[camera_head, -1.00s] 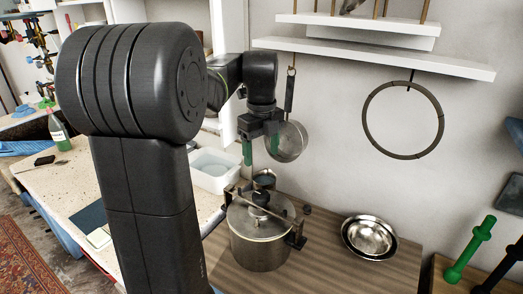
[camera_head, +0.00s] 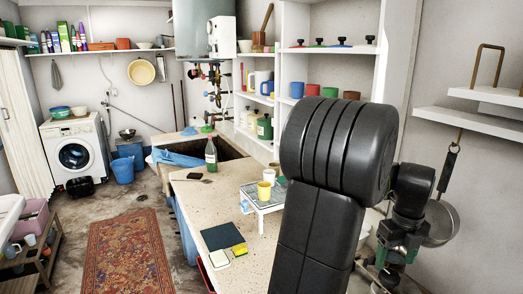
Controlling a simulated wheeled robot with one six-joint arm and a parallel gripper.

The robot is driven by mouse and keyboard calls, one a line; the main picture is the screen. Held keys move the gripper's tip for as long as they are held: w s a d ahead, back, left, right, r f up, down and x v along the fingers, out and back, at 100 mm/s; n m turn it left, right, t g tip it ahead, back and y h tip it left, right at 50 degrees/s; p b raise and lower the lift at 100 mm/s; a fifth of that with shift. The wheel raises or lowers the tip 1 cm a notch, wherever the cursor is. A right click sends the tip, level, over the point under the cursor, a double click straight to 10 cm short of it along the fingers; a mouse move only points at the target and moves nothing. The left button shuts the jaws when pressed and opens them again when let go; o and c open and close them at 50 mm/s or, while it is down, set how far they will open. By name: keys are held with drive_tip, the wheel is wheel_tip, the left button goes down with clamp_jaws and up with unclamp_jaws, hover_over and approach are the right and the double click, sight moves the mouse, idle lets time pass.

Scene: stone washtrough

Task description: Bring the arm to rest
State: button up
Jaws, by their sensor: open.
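My arm stands at the right of the head view, its thick dark links upright and bent over toward the wall. My arm hides part of the counter and wall.
The stone counter (camera_head: 205,215) carries a small rack (camera_head: 262,198) with yellow cups, a dark cloth (camera_head: 222,236), sponges and a green bottle (camera_head: 211,155). Shelves (camera_head: 335,50) with cups rise behind my arm. A rug (camera_head: 128,255) lies on open floor, left; a washing machine (camera_head: 75,152) stands beyond.

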sight(391, 275)
wheel_tip(391, 275, down, 5)
drive_tip(key=shift+f, duration=0.1)
idle(0.5)
